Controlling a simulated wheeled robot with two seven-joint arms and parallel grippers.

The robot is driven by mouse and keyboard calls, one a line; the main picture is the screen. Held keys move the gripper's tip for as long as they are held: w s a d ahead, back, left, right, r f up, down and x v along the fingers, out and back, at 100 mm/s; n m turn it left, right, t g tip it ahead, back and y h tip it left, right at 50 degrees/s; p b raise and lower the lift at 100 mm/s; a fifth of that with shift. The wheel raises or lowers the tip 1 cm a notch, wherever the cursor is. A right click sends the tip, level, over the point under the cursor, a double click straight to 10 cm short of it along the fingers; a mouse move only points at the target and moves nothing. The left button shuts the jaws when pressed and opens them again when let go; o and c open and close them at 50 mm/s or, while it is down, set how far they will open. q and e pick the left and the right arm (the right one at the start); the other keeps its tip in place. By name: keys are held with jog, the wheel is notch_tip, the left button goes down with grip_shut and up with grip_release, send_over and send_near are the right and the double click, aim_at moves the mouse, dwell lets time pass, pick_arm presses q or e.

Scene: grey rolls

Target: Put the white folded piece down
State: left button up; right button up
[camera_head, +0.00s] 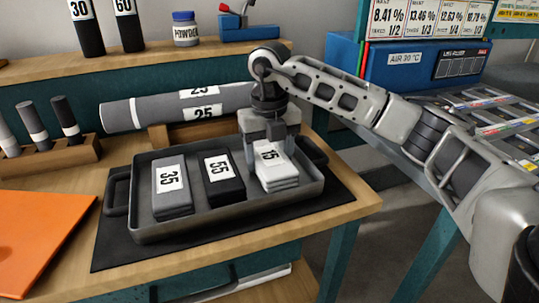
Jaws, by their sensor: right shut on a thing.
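The white folded piece (279,177), labelled 15, is in the right part of the dark grey tray (160,231). My right gripper (267,157) comes down from above and is shut on its far end. The piece is at the tray's floor or just over it; I cannot tell whether it touches. A grey folded piece (172,204) labelled 35 and a black folded piece (226,192) labelled 55 lie to its left in the same tray. My left gripper is not in view.
The tray stands on a black mat (116,253) on the wooden table. A long grey roll (150,108) lies behind it. Small rolls stand in a wooden rack (72,155) at left, near an orange sheet (38,236). A blue box (420,67) stands at back right.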

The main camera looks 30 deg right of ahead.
aim_at(270, 155)
jog(key=o, duration=1.1)
jog(key=shift+f, duration=0.1)
jog(key=shift+c, duration=0.2)
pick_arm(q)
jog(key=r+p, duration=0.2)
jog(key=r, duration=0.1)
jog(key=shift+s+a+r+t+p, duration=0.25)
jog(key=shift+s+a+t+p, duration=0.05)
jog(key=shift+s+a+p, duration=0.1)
pick_arm(e)
notch_tip(270, 155, up, 12)
jog(key=shift+r, duration=0.2)
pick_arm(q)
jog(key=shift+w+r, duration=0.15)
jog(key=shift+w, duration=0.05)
